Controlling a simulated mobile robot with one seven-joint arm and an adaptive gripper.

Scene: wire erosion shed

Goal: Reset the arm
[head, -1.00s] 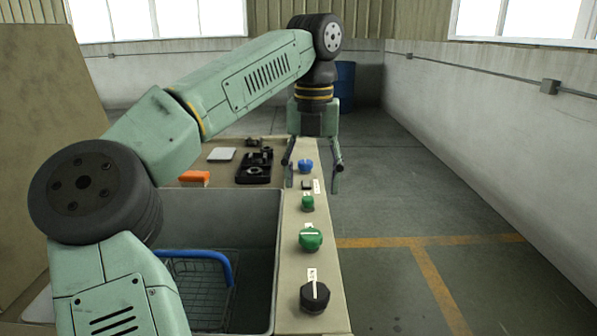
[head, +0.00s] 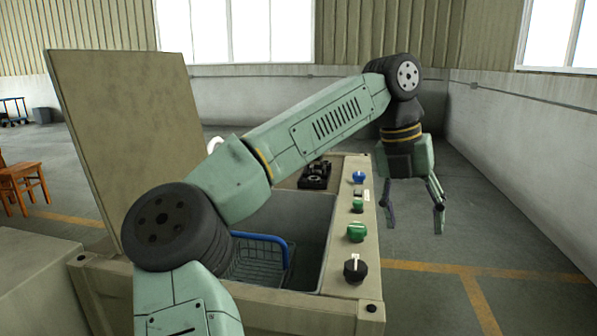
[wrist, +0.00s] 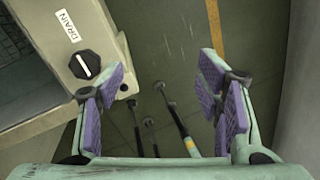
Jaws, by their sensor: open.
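My gripper (head: 415,218) is open and empty. In the head view it hangs pointing down in the air, to the right of the panel edge of the grey-beige tank (head: 366,240). The black drain knob (wrist: 85,65), beside a label reading DRAIN, lies just left of the left finger. My arm is bent above the tank and hides part of its inside.
The tank holds a wire basket with a blue handle (head: 262,236). Knobs line its right ledge, including a green one (head: 356,232). A raised lid panel (head: 130,125) stands left. A wooden chair (head: 22,183) is far left. Floor right of the tank is open up to the wall.

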